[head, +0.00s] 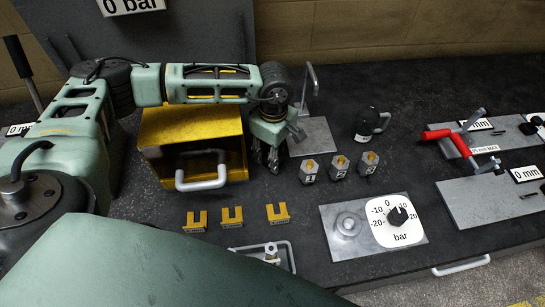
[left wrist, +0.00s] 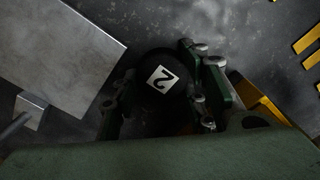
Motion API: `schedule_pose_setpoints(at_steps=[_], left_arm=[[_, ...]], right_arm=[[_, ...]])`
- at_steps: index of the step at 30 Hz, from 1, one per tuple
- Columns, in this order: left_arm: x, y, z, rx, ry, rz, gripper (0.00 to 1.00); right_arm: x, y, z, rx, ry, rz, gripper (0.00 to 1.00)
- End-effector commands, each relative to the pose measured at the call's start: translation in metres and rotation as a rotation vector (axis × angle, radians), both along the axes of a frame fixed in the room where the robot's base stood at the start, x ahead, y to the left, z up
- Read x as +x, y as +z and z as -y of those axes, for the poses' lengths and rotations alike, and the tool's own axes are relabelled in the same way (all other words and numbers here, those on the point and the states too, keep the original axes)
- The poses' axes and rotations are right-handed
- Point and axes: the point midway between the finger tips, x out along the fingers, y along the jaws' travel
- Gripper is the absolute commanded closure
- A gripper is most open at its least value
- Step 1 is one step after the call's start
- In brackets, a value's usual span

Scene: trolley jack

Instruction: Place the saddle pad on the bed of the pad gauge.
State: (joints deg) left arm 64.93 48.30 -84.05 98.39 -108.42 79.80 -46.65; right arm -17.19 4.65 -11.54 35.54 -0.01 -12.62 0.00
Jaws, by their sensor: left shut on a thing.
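My left gripper (head: 270,168) hangs fingers-down beside the yellow box. In the left wrist view its fingers (left wrist: 165,100) are shut around a dark round thing, the saddle pad (left wrist: 162,80), marked with a white "2" label. In the head view the pad is hard to make out among the fingers. Plates with "0 mm" signs are at the right, one a bare grey plate (head: 490,207), one with a red-handled lever (head: 450,138). I cannot tell which fixture is the pad gauge. My right gripper is not in view.
A yellow box (head: 190,125) with a white handle stands left of the gripper. A metal plate (head: 316,140) with a bent rod stands right of it. Numbered blocks (head: 339,167), yellow forks (head: 232,217), a black handled thing (head: 368,125) and a bar dial (head: 398,215) occupy the bench.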

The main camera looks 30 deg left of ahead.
Motion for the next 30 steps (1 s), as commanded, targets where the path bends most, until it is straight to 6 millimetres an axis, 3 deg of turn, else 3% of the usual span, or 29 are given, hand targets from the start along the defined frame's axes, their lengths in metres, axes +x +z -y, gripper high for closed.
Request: schedule_pose_setpoints(at_steps=[8, 18, 22, 30], left_arm=[[0.002, 0.010, 0.000, -0.002, 0.001, 0.005, 0.91], [0.001, 0.074, 0.000, -0.002, -0.001, 0.006, 0.91], [0.001, 0.092, 0.000, -0.002, 0.000, 0.004, 0.91], [-0.006, 0.101, 0.004, -0.001, -0.072, -0.001, 0.91]], right_arm=[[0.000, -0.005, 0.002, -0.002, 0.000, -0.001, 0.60], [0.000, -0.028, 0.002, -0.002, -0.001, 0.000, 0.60], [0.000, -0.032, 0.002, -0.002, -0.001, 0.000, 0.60], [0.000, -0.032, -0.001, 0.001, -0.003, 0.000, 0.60]])
